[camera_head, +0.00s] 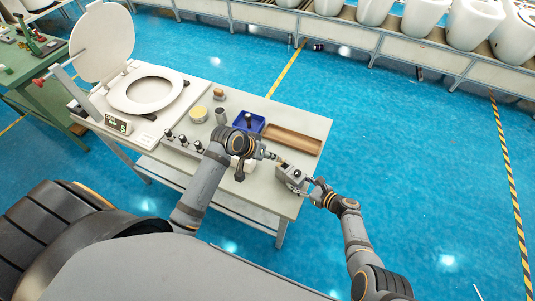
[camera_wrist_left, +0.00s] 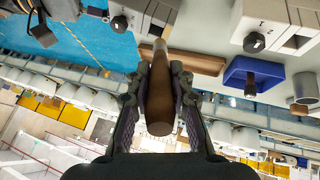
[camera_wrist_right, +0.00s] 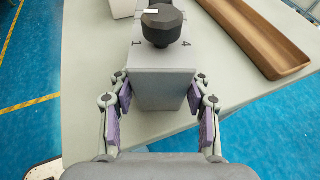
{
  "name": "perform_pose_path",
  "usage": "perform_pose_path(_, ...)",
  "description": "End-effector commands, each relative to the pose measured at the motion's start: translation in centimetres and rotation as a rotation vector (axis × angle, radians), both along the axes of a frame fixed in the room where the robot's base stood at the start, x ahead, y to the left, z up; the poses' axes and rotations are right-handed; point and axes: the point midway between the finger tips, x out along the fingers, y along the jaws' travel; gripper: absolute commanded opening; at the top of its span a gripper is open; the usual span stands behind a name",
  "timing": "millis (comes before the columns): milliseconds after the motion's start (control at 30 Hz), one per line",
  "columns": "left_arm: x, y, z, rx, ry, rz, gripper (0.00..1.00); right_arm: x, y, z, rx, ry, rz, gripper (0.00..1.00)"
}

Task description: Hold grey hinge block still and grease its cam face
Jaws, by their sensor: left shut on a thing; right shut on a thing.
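The grey hinge block (camera_head: 291,174) sits at the near right corner of the table. In the right wrist view the block (camera_wrist_right: 162,70) stands between the fingers, with a black knob (camera_wrist_right: 161,25) on it. My right gripper (camera_head: 313,188) is shut on the block from the right. My left gripper (camera_head: 271,156) is shut on a brown wooden handle (camera_wrist_left: 160,95) with a pale tip. In the left wrist view the tip points toward the block (camera_wrist_left: 124,14); I cannot tell if they touch. The cam face is not clearly visible.
A wooden tray (camera_head: 292,139) and a blue bin (camera_head: 236,119) stand behind the block. A toilet seat (camera_head: 146,91) lies at the table's far left. Open blue floor lies right of the table.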

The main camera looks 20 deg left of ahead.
Motion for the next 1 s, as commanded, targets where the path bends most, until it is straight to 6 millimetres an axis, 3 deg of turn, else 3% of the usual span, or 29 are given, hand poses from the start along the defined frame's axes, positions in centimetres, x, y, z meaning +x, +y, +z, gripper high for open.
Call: perform_pose_path(1000,0.0,0.0,-1.1,0.0,0.0,0.001,0.0,0.0,-0.1,-0.1,-0.002,0.0,-0.001,0.26)
